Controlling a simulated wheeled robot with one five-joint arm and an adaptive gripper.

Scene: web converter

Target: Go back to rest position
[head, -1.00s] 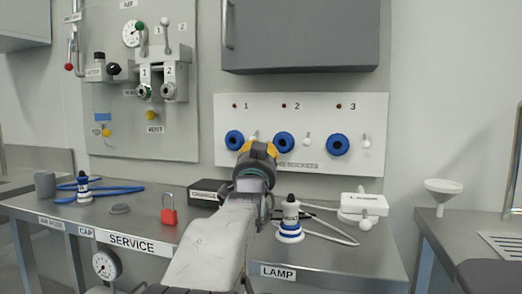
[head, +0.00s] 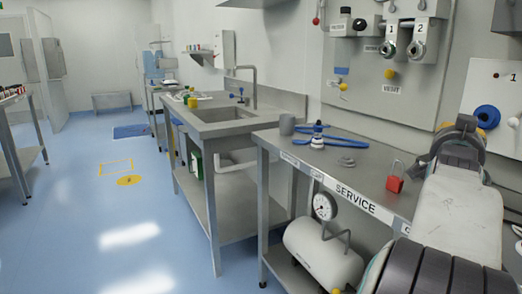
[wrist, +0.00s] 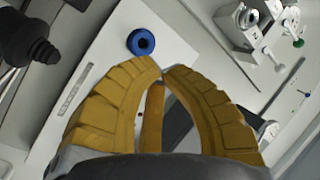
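My gripper (wrist: 163,70) shows in the wrist view with its curved yellow fingers drawn together. The tips meet or nearly meet, and nothing shows between them. In the head view my gripper (head: 461,133) is at the right, raised above the service bench (head: 377,208), its fingers mostly hidden behind my wrist. A red padlock (head: 395,180) stands on the bench just left of my arm, apart from it.
A gauge tank (head: 325,260) sits below. A sink bench (head: 222,127) stands beyond. Open blue floor (head: 95,230) lies at the left.

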